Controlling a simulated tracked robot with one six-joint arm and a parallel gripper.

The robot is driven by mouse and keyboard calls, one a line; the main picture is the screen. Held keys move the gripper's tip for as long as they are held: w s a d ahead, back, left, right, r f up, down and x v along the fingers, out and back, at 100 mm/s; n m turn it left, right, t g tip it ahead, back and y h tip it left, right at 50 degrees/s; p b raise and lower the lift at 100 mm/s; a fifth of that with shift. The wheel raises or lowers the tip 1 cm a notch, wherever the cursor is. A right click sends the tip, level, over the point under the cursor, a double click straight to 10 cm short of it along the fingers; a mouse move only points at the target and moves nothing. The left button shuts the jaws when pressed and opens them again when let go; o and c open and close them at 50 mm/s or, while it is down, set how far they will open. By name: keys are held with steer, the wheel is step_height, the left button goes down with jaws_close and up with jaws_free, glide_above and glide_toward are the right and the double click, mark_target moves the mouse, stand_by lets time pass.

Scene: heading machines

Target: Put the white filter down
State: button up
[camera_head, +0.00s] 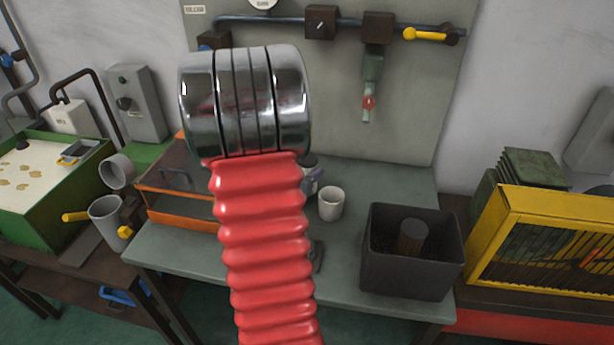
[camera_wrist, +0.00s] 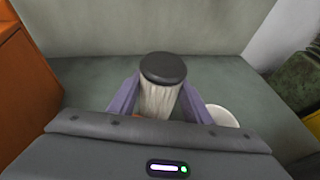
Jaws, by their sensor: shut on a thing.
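The white filter (camera_wrist: 160,100) is a pale ribbed cylinder with a dark round cap, upright in the wrist view. My gripper (camera_wrist: 160,102) is shut on it, with a purple finger on each side. Its lower end is hidden by my gripper body, so I cannot tell whether it touches the bench. The grey-green bench (camera_head: 340,265) lies below.
A white cup (camera_head: 331,204) stands just right of my gripper; it also shows in the wrist view (camera_wrist: 222,116). A dark square bin (camera_head: 405,280) with a brown cylinder stands further right. An orange-framed case (camera_head: 180,220) is on the left.

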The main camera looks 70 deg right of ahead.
steer(key=shift+f, duration=1)
steer(key=shift+f, duration=0.1)
steer(key=o, duration=1.1)
steer(key=shift+a, duration=0.1)
steer(key=v, duration=1.2)
